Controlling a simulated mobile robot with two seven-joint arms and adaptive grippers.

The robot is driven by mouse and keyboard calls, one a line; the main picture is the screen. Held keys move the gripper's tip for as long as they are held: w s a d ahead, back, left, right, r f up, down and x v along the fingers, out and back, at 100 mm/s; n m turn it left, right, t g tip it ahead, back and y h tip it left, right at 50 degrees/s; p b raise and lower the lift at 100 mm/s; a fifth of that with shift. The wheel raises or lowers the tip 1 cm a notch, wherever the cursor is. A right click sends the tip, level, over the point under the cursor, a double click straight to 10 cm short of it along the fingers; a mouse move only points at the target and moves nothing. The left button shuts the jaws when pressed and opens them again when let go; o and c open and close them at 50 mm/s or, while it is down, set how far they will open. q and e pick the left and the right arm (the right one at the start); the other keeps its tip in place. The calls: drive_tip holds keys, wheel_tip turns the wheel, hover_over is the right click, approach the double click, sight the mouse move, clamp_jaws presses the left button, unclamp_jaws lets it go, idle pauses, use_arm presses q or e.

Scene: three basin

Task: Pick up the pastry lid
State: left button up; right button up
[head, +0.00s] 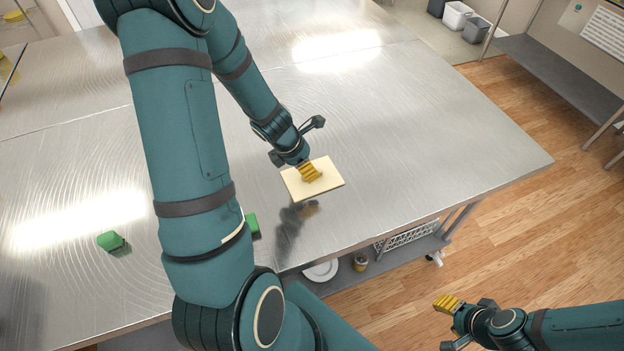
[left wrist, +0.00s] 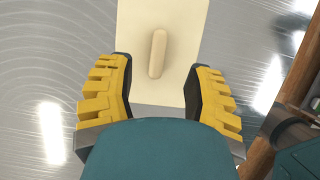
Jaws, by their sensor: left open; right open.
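The pastry lid (head: 331,180) is a flat cream square lying on the metal table near its front edge. In the left wrist view the lid (left wrist: 192,35) shows a raised bar handle (left wrist: 157,54) in its middle. My left gripper (head: 310,172) is over the lid, and its fingers cover the handle in the head view. In the left wrist view my left gripper (left wrist: 161,76) is open, with its yellow fingers apart on either side of the handle's line. My right gripper (head: 447,304) is open and empty, over the floor off the table's front edge.
A green block (head: 111,241) stands on the table at left. Another green object (head: 252,225) is partly hidden behind my left arm. A lower shelf under the table holds a white plate (head: 321,270) and a small jar (head: 361,262). The table right of the lid is clear.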

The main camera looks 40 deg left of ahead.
use_arm(q)
drive_tip(key=b+x, duration=0.1)
drive_tip(key=x, duration=0.1)
drive_tip(key=b+x, duration=0.1)
drive_tip(key=x, duration=0.2)
drive_tip(key=shift+a, duration=0.2)
clamp_jaws()
